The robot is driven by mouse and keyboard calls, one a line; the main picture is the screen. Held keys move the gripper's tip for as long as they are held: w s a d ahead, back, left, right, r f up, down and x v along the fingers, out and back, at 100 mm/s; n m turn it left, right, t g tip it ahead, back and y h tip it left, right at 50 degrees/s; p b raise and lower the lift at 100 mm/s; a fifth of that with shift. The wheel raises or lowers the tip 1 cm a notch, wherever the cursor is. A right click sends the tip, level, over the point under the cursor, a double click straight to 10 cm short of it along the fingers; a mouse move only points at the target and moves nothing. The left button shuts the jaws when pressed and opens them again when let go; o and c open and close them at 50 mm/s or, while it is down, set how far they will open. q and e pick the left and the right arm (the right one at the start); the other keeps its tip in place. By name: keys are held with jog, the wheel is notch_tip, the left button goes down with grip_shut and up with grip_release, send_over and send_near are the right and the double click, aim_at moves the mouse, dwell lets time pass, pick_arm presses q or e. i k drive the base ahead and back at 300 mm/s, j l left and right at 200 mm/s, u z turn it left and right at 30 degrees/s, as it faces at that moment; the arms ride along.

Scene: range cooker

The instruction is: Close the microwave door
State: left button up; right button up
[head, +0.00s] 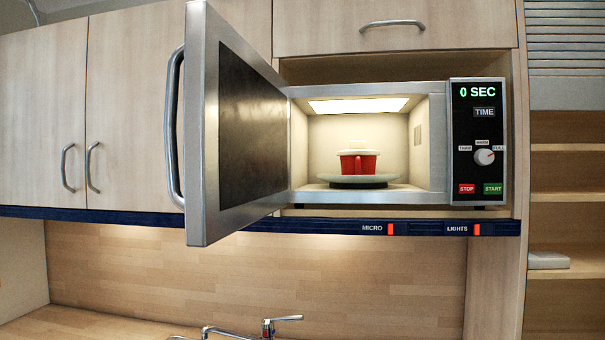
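The microwave (478,130) sits in an open cabinet bay, with its control panel at the right showing 0 SEC. Its door (205,220) stands wide open, hinged at the left of the cavity and swung out toward me. The curved door handle (172,125) is on the door's left, outer side. Inside the lit cavity, a red mug-like container (357,163) with a white top rests on the turntable plate (345,182). Neither of my grippers is in the head view.
Wooden cupboards (120,110) with bar handles are left of the open door. A cabinet with a handle (390,24) is above. Below are a dark rail with MICRO and LIGHTS switches (476,229) and a tap (268,325). Open shelves (565,190) are at right.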

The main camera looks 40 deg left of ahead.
aim_at(236, 112)
jog(key=k+j+u, duration=0.25)
jog(key=j, duration=0.55)
jog(key=j+u, duration=0.25)
jog(key=j, duration=0.55)
jog(key=k+j+z, duration=0.1)
jog(key=z, duration=0.2)
jog(key=k+z, duration=0.35)
